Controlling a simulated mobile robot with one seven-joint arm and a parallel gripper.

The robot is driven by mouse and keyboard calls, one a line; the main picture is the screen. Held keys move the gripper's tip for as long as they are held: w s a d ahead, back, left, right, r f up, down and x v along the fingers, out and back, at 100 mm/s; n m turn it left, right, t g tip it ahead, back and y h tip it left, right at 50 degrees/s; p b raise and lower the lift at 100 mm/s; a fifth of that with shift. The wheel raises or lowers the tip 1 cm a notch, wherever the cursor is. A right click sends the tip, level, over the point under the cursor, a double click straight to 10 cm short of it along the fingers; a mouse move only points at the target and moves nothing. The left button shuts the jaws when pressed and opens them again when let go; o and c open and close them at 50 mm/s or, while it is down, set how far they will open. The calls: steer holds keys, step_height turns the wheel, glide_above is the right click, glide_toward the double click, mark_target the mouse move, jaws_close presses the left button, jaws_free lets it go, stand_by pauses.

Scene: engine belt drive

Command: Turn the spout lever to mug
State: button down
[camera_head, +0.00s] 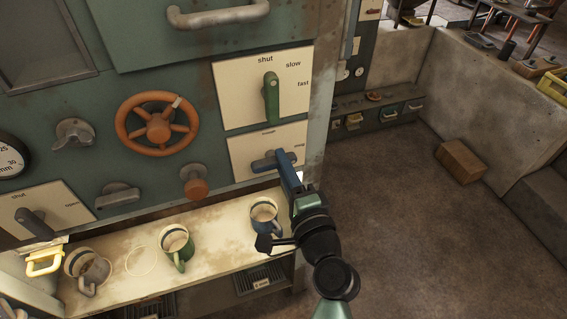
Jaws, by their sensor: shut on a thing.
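The blue spout lever (261,164) sits on a cream plate (240,147) low on the green machine front. The plate carries a label at its top and a partly hidden one at its right that seems to read "mug". My gripper (284,162) reaches up from the lower right and is shut on the spout lever. The lever's grip is partly hidden by my gripper, so its exact pointing is hard to tell. A blue mug (264,215) stands on the shelf below, left of my gripper.
A green lever (270,97) on a shut/slow/fast plate is just above. An orange handwheel (157,131) and orange knob (195,187) are left. The shelf (215,250) also holds a green mug (176,246) and a grey mug (88,270). Open floor (425,230) lies right.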

stand_by(0.3)
steer(key=c, duration=0.7)
jaws_free()
steer(key=shift+s+d, duration=0.1)
steer(key=shift+s, duration=0.05)
steer(key=shift+b+v, duration=1.35)
steer(key=shift+v, duration=5)
